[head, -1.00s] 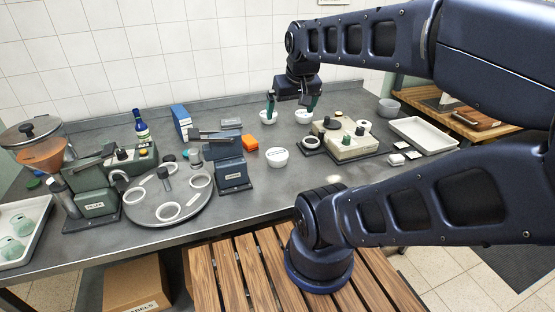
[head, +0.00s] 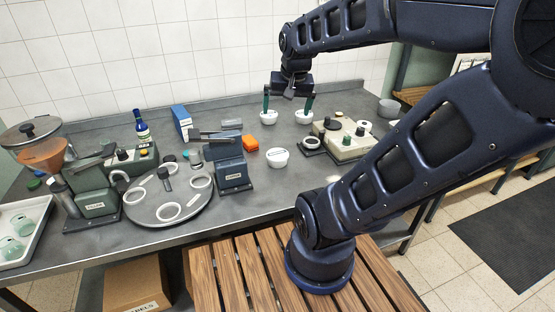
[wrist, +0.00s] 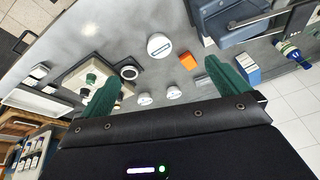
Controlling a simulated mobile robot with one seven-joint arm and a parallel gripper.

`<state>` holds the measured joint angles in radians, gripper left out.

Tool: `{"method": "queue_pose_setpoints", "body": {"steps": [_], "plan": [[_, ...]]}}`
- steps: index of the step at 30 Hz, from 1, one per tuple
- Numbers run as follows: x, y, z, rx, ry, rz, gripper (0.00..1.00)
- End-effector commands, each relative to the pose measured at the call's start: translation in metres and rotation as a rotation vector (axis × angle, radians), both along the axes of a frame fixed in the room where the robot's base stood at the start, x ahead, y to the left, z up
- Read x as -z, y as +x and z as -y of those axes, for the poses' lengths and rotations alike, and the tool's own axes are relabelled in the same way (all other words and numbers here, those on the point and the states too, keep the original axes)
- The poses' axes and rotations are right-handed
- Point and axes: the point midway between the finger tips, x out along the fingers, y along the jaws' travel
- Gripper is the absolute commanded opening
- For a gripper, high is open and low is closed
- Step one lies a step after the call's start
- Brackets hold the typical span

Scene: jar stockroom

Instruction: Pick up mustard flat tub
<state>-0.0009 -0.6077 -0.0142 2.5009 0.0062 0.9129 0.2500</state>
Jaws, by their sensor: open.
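Three white tubs stand on the grey bench, and I cannot read which is the mustard one. One labelled tub (head: 277,158) stands nearest the front; it also shows in the wrist view (wrist: 160,46). Two tubs stand farther back, a left one (head: 268,118) and a right one (head: 304,117). They also show in the wrist view, a left tub (wrist: 145,99) and a right tub (wrist: 174,93). My gripper (head: 287,106) is open and empty. Contact cannot be told.
An orange block (head: 250,143) lies left of the tubs. A beige device (head: 347,143) stands at right. A blue-grey labelled machine (head: 234,172) and a round turntable (head: 163,212) stand at left. Bare bench lies in front of the labelled tub.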

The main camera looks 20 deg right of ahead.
Motion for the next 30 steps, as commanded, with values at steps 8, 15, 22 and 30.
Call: {"method": "queue_pose_setpoints", "body": {"steps": [8, 15, 22, 30], "plan": [[0.030, 0.053, 0.006, 0.307, 0.100, -0.088, 1.00], [0.064, 0.096, 0.012, 0.583, 0.164, -0.155, 1.00], [0.104, 0.133, 0.018, 0.853, 0.203, -0.214, 1.00], [0.160, 0.169, 0.027, 1.167, 0.223, -0.266, 1.00]]}}
